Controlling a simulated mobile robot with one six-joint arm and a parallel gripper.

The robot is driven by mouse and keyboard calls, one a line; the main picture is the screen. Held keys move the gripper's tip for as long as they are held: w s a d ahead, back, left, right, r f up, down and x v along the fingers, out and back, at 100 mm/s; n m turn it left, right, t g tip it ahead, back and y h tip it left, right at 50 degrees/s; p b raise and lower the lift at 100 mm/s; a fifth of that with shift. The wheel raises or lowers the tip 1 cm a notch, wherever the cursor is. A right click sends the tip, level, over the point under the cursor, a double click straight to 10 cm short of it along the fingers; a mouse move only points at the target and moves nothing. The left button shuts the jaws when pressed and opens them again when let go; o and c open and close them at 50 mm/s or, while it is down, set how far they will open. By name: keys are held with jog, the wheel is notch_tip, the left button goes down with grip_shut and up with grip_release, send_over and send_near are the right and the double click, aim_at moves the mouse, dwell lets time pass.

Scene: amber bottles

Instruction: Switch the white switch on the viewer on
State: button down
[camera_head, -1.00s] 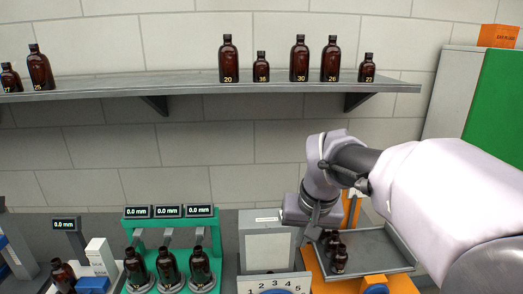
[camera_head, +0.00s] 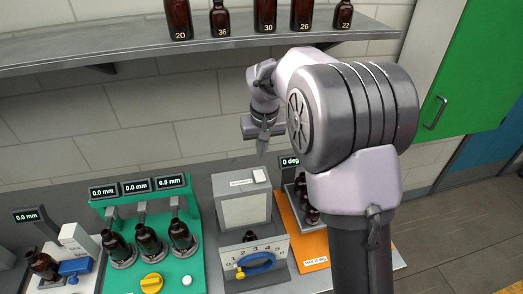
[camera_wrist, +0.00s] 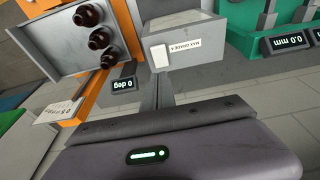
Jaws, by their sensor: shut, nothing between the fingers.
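The viewer is a grey box (camera_head: 228,184) with a pale front panel, standing at the back of the bench in the head view. Its white switch (camera_head: 259,176) sits on the right of the box's top. In the wrist view the white switch (camera_wrist: 159,56) is beside a "MAX GRADE 4" label on the viewer top (camera_wrist: 190,28). My gripper (camera_head: 262,148) is shut and empty, pointing down above and just behind the switch, apart from it. In the wrist view its fingers (camera_wrist: 157,88) are just below the switch. Whether the switch is on or off I cannot tell.
A dial with a blue handle (camera_head: 257,263) is in front of the viewer. The green stand (camera_head: 192,268) with several bottles is left; the orange stand (camera_head: 303,243) with a bottle tray is right. A bottle shelf (camera_head: 120,45) runs above, behind my arm.

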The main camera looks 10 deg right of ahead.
aim_at(260, 177)
jog(key=x, duration=0.3)
jog(key=s+x, duration=0.1)
jog(key=x, duration=0.5)
jog(key=shift+s+f+b, duration=0.1)
jog(key=shift+f+b, duration=0.2)
jog(key=shift+f, duration=0.2)
jog(key=f+b, duration=0.1)
jog(key=b, duration=0.2)
jog(key=f+t+b, duration=0.1)
jog(key=b, duration=0.1)
jog(key=shift+s+b, duration=0.25)
jog(key=shift+b, duration=0.15)
jog(key=shift+s+r+t+b, duration=0.2)
jog(key=shift+t+b, duration=0.2)
jog(key=shift+b, duration=0.15)
jog(key=shift+r+p, duration=0.4)
jog(key=shift+w, duration=0.25)
jog(key=shift+w+r+p, duration=0.25)
jog(key=shift+w+p, duration=0.1)
jog(key=shift+p, duration=0.15)
jog(key=shift+w, duration=0.35)
jog(key=shift+s, duration=0.1)
